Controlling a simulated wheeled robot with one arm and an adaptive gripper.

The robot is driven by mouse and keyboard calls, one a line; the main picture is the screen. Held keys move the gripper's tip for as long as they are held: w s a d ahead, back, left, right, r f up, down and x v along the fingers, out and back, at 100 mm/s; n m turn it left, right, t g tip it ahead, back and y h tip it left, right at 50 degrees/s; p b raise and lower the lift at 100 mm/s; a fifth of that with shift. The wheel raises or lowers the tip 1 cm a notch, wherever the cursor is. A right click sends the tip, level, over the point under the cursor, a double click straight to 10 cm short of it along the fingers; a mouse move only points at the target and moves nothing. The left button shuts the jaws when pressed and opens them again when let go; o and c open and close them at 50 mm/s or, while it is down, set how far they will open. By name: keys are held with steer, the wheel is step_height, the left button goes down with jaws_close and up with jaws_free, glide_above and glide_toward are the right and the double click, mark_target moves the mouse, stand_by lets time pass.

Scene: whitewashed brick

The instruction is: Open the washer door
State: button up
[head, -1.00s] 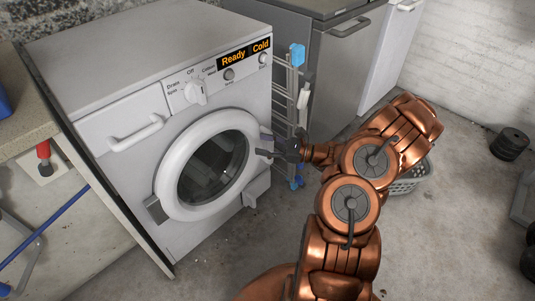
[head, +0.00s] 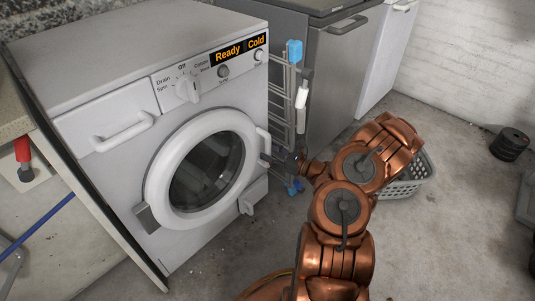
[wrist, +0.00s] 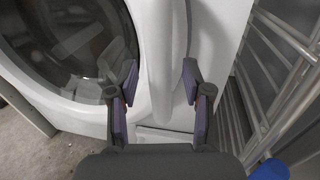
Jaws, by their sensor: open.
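The white washer (head: 95,180) stands at the left in the head view. Its round door (head: 164,178) looks shut, with dark glass; the door also shows in the wrist view (wrist: 153,95). A white upright handle (head: 264,140) sits at the door's right edge. My gripper (head: 272,160) is at the lower end of this handle, small and partly hidden by its own wrist. In the wrist view my gripper (wrist: 160,78) is open, its purple-padded fingers spread either side of the door's edge and the handle (wrist: 178,55). Contact cannot be told.
A white wire drying rack (head: 281,105) with blue ends stands close right of the washer, beside my gripper. A grey fridge-like cabinet (head: 345,75) is behind it. A grey basket (head: 410,178) sits on the floor behind my arm. Floor before the washer is clear.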

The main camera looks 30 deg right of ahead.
steer(key=shift+w+a, duration=0.25)
steer(key=shift+w, duration=0.35)
steer(key=shift+c, duration=0.4)
jaws_close()
